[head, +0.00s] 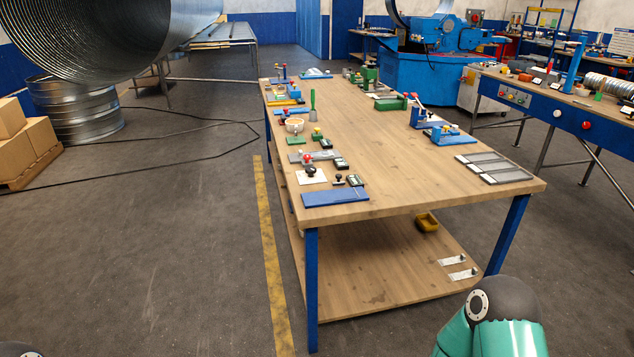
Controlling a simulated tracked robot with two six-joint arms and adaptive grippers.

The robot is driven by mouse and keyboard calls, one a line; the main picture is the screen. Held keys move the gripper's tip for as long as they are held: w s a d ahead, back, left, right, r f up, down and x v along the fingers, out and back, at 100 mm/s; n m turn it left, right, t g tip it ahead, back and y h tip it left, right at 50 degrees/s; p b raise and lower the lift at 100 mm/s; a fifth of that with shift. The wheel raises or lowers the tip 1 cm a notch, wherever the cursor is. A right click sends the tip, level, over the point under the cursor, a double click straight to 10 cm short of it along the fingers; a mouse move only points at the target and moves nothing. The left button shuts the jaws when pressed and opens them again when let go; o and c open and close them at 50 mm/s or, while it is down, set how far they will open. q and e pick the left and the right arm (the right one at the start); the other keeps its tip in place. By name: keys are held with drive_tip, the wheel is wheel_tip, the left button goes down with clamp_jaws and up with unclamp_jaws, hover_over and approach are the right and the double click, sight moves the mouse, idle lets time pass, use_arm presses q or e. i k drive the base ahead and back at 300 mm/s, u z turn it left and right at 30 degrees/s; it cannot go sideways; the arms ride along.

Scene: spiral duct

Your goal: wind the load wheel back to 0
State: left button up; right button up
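I cannot make out a load wheel or its scale for certain from here. Several small fixtures stand on the wooden workbench (400,165), too small to read. A round pale bowl-like part (294,126) sits near its left edge. A black knob (311,172) stands on a white plate close to the near left corner. A blue fixture (453,137) stands at the right edge. Neither of my grippers is in view.
A blue panel (335,197) lies at the near left corner and grey trays (494,167) at the right. Open floor (170,240) lies left of the bench. A second bench with a red button (586,125) stands right; a large spiral duct (85,35) is at upper left.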

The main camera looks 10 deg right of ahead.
sight(310, 169)
drive_tip(key=z, duration=0.05)
drive_tip(key=k, duration=0.25)
drive_tip(key=u, duration=0.7)
drive_tip(key=i, duration=1.75)
drive_tip(key=z, duration=0.75)
